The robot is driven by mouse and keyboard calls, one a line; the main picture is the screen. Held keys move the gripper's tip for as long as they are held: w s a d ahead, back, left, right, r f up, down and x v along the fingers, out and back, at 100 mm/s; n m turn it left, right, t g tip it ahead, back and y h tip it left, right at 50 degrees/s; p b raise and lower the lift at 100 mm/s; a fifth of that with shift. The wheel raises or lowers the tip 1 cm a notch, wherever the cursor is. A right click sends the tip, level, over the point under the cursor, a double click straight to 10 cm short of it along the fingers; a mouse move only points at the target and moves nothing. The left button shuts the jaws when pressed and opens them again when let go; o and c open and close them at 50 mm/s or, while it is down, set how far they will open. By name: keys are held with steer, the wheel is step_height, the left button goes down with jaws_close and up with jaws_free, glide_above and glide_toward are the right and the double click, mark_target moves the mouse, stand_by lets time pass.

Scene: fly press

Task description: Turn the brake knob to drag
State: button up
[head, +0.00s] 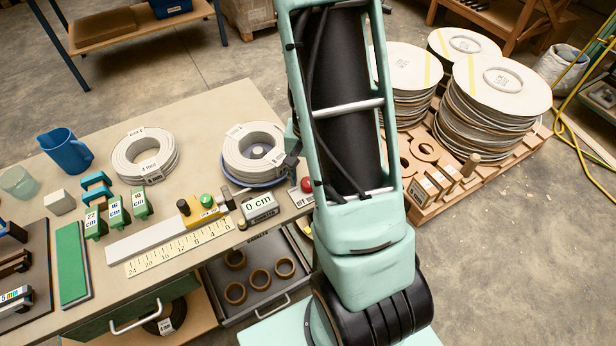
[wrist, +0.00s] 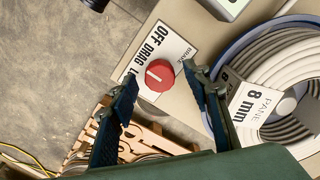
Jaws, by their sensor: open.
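The red brake knob (wrist: 160,75) sits on a white label plate (wrist: 178,45) in the wrist view. The plate reads BRAKE, OFF, DRAG and a third word partly covered by a finger. A short white mark shows on the knob; I cannot tell surely which word it points to. My gripper (wrist: 161,88) is open, its dark fingers on either side of the knob in the picture; contact is not clear. In the head view the knob (head: 307,184) shows at the bench's right edge beside my arm, which hides most of my gripper.
A cable coil marked 8 mm (wrist: 280,80) lies close right of the knob in the wrist view. In the head view a 0 cm display box (head: 260,208) stands left of the knob. Stacked discs on a pallet (head: 500,90) stand on the floor at right.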

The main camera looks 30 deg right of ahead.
step_height(320, 180, up, 12)
stand_by(0.6)
